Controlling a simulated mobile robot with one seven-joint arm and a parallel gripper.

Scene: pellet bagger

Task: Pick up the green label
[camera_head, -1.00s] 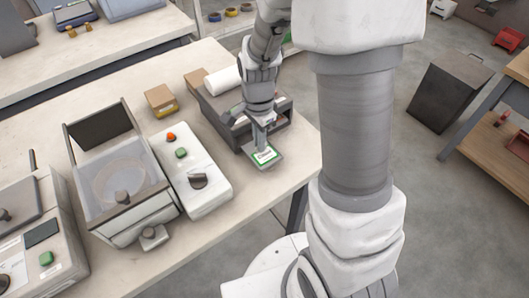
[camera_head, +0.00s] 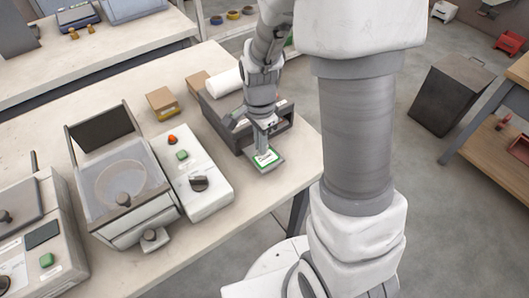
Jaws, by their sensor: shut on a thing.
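The green label (camera_head: 267,158) is a small white piece with a green border and dark print. It is at the front end of the dark grey label printer (camera_head: 282,138), on a small grey plate near the table's right edge. My gripper (camera_head: 264,151) points down from above and is shut on the label's back part. The fingers hide that part of the label. I cannot tell whether the label is clear of the plate.
A white control box (camera_head: 196,183) with red and green buttons stands left of the printer. The table (camera_head: 255,205) is bare in front of the printer.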

